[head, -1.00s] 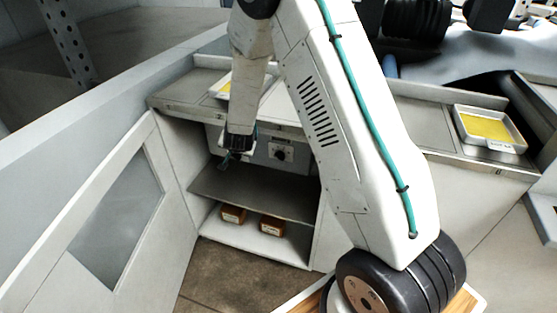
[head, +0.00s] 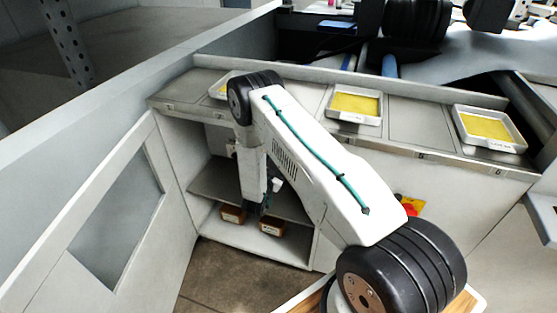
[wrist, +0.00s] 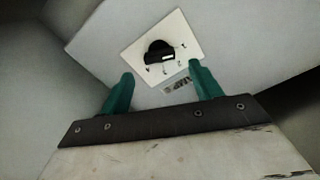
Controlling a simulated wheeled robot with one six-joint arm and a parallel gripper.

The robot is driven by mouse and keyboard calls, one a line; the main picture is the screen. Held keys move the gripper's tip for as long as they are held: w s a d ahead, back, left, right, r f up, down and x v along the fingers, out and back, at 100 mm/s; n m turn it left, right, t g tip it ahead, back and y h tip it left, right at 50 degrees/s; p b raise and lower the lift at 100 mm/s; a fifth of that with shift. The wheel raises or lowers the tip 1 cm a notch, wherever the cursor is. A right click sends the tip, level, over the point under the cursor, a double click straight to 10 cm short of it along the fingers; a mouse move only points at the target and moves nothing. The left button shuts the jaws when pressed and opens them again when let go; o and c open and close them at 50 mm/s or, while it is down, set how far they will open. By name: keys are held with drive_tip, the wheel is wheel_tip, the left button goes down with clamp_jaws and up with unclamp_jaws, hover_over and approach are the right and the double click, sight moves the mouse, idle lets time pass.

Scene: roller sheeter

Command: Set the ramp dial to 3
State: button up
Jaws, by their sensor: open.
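In the wrist view a dial with a black knob (wrist: 159,52) sits on a pale square plate (wrist: 187,31) with small dark marks around it. A small label (wrist: 178,85) lies below the plate, too blurred to read. My gripper (wrist: 159,70) is open, its two teal fingers apart, with nothing between them. The fingertips sit below the knob in the picture, one to each side; I see no contact. In the head view my arm reaches down into the open cabinet and hides the dial and most of the gripper.
A shelf (head: 213,185) crosses the cabinet, with two brown boxes (head: 232,214) (head: 271,226) below. Trays with yellow contents (head: 355,104) (head: 488,128) stand on the counter above. A red and yellow part (head: 411,205) shows on the front at right. An open door panel (head: 140,170) stands left.

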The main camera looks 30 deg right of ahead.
drive_tip(key=shift+x, duration=2.1)
drive_tip(key=c, duration=1)
drive_tip(key=m, duration=1.7)
drive_tip(key=shift+s+f+m, duration=0.1)
drive_tip(key=shift+f+m, duration=0.2)
drive_tip(key=shift+f, duration=0.05)
